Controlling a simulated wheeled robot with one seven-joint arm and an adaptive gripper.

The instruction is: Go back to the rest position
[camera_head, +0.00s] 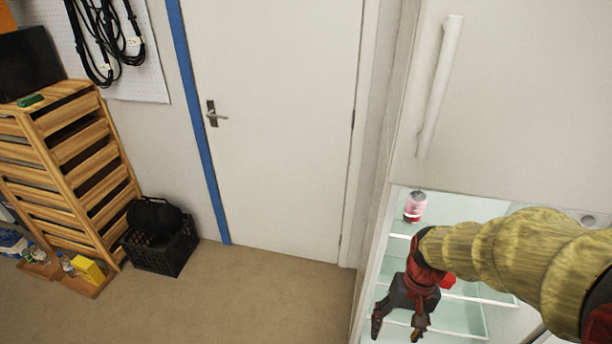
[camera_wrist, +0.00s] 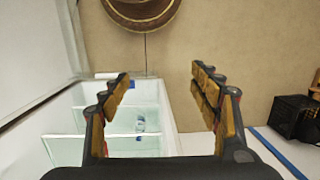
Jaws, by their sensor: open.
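My gripper (camera_head: 398,328) hangs fingers-down at the lower right of the head view, in front of an open white cabinet with glass shelves (camera_head: 470,292). In the wrist view my gripper (camera_wrist: 160,88) has its two fingers spread wide with nothing between them. The glass shelves (camera_wrist: 70,118) lie beyond and to the left of the fingers there. My arm reaches in from the right edge of the head view.
A pink-and-white can (camera_head: 415,206) stands on the upper shelf. A white door (camera_head: 270,110) is behind. A black crate (camera_head: 160,248) and a wooden slatted rack (camera_head: 75,160) stand at the left. The carpet (camera_head: 240,300) between is clear.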

